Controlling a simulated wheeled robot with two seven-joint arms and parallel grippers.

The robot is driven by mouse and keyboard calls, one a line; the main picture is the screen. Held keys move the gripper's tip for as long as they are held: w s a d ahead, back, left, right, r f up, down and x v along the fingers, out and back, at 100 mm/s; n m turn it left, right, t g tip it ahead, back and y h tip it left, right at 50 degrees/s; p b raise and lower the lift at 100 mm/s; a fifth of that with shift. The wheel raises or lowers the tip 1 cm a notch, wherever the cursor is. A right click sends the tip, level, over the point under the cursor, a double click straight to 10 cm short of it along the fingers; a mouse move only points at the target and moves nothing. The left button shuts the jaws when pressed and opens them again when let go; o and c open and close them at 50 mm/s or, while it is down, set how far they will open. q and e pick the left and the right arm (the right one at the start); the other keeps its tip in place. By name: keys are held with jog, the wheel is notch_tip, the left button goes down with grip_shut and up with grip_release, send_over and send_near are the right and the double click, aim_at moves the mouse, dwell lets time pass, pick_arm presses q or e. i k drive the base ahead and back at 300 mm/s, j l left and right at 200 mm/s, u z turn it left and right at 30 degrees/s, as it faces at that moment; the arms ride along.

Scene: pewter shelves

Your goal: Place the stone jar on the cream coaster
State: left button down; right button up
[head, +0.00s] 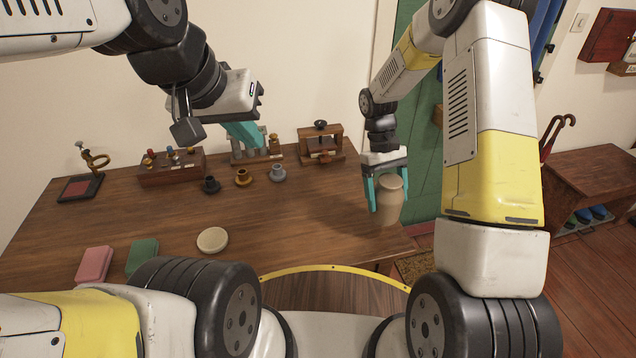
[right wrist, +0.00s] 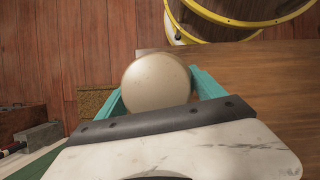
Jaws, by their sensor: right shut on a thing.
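The stone jar (head: 390,200) is beige with a rounded lid, at the right end of the wooden table in the head view. My right gripper (head: 388,195) is shut on it, with a teal finger on either side. In the right wrist view the jar's pale round top (right wrist: 156,80) sits between the fingers. Whether the jar touches the table is hard to tell. The cream coaster (head: 212,240) lies flat and bare on the table, left of the jar. My left gripper (head: 245,133) hangs above the back of the table; its finger opening is not clear.
Several small cups (head: 242,177) and a wooden rack (head: 172,167) stand along the back of the table (head: 130,210). A small wooden press (head: 320,143) is behind the jar's left. Pink (head: 94,263) and green (head: 142,256) blocks lie front left. The table between jar and coaster is clear.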

aim_at(212, 237)
jog(key=i+l, duration=0.1)
jog(key=l, duration=0.45)
jog(key=l+u, duration=0.1)
jog(key=l, duration=0.45)
jog(key=u, duration=1.25)
jog(key=i+l, duration=0.05)
jog(key=l, duration=0.05)
